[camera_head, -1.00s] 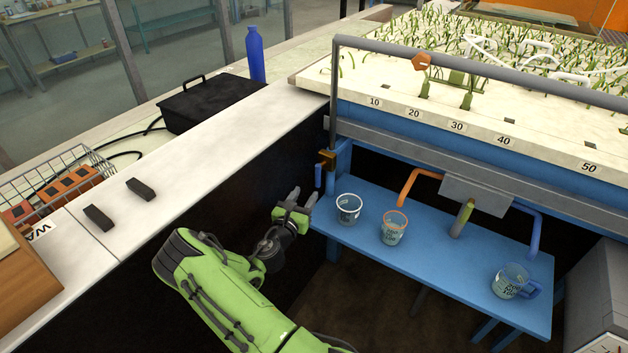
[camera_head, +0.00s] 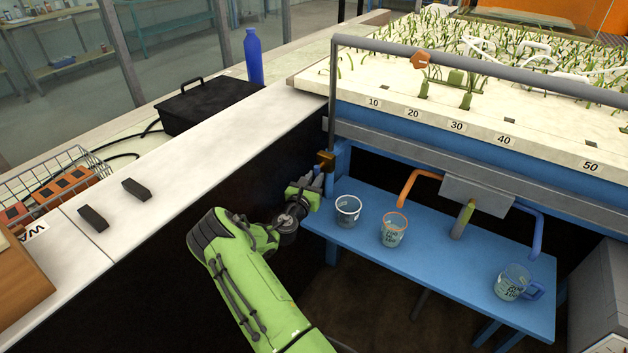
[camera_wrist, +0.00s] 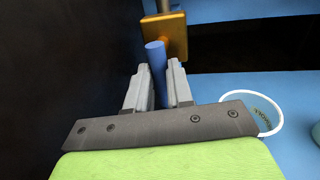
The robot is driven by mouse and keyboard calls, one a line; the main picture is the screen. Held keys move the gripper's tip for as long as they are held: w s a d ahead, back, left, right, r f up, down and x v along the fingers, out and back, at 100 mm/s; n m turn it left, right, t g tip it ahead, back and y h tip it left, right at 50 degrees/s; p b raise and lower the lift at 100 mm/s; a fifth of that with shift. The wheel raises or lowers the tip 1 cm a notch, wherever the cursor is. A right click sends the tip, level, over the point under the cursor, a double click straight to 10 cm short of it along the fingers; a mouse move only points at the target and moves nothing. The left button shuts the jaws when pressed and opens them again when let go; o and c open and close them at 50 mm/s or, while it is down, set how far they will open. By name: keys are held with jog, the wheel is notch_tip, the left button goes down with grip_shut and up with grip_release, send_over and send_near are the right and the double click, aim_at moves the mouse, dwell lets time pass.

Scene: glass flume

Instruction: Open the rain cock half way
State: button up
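The rain cock is a brass block (camera_head: 326,160) with a blue lever (camera_head: 317,171), at the left end of the blue frame under the flume. In the wrist view the brass body (camera_wrist: 164,38) is at the top, and the blue lever (camera_wrist: 156,60) stands in front of it, slightly tilted. My gripper (camera_head: 312,182) is at the lever. In the wrist view its two grey fingers (camera_wrist: 159,82) are on either side of the lever, close together, and look shut on it. The lever's lower part is hidden between the fingers.
A white-rimmed cup (camera_head: 347,211), an orange-rimmed cup (camera_head: 393,231) and a blue-handled jug (camera_head: 513,283) stand on the blue shelf (camera_head: 440,262) to the right. The dark wall of the white counter (camera_head: 215,130) is close on the left. A grey rail (camera_head: 480,75) runs above.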

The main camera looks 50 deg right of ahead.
jog(key=shift+p, duration=0.4)
grip_shut()
jog(key=n+p, duration=0.2)
jog(key=p, duration=0.1)
jog(key=n+p, duration=0.1)
jog(key=p, duration=0.1)
jog(key=shift+s+r, duration=0.25)
jog(key=shift+r, duration=0.1)
jog(key=shift+s+n+g+y+p, duration=0.15)
jog(key=shift+n+g+y+p, duration=0.15)
jog(key=shift+n+p, duration=0.95)
jog(key=shift+s+n+g+y+p, duration=0.15)
jog(key=shift+n+g+y+p, duration=0.15)
jog(key=shift+n+p, duration=0.95)
jog(key=o, duration=0.8)
grip_release()
